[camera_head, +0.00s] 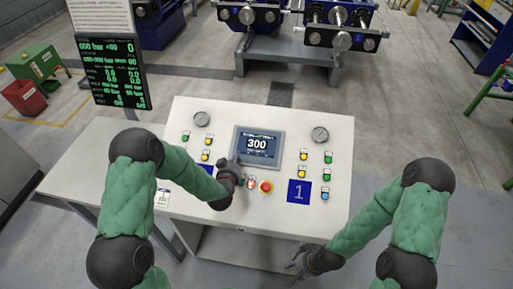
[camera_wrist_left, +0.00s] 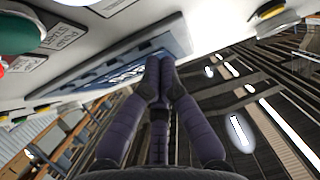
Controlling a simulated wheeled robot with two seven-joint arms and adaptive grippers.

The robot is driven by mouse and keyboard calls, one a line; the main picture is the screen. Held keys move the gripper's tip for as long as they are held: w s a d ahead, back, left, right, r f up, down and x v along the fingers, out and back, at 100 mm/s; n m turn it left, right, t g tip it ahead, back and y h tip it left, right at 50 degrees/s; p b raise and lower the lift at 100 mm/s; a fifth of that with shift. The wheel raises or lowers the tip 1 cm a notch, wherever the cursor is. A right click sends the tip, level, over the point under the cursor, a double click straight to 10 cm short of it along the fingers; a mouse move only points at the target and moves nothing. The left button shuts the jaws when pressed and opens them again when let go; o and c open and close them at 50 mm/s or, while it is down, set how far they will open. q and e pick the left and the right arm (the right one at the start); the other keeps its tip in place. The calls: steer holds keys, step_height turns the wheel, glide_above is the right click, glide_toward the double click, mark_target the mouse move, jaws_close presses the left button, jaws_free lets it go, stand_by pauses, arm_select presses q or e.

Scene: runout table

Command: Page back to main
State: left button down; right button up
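The control console (camera_head: 330,215) has a rectangular screen (camera_head: 257,146) in its middle with a large "300" on it; the smaller text is too small to read. My left gripper (camera_head: 238,162) is at the screen's lower left corner. In the left wrist view its fingertips (camera_wrist_left: 160,64) are together, with nothing between them, and lie in front of the screen (camera_wrist_left: 122,72), seen at a steep slant. I cannot tell whether they touch it. My right gripper (camera_head: 303,264) hangs at the console's front edge, away from the screen; its finger opening is unclear.
A red emergency button (camera_head: 266,187) and small coloured buttons (camera_head: 327,176) surround the screen. A blue "1" plate (camera_head: 299,191) lies lower right. A black readout board (camera_head: 113,72) stands at the back left.

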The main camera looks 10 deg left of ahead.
arm_select(q)
steer(key=shift+w+f+b, duration=0.15)
steer(key=shift+f+b, duration=0.15)
steer(key=shift+b, duration=0.15)
stand_by(0.5)
steer(key=shift+s+r+p, duration=0.35)
steer(key=shift+r+p, duration=0.05)
steer(key=shift+r, duration=0.4)
steer(key=s+r+p, duration=0.1)
steer(key=r+p, duration=0.1)
steer(key=r, duration=0.1)
steer(key=s+r+p, duration=0.1)
steer(key=r, duration=0.1)
steer(key=shift+s+r, duration=0.2)
steer(key=shift+s, duration=0.1)
stand_by(2.3)
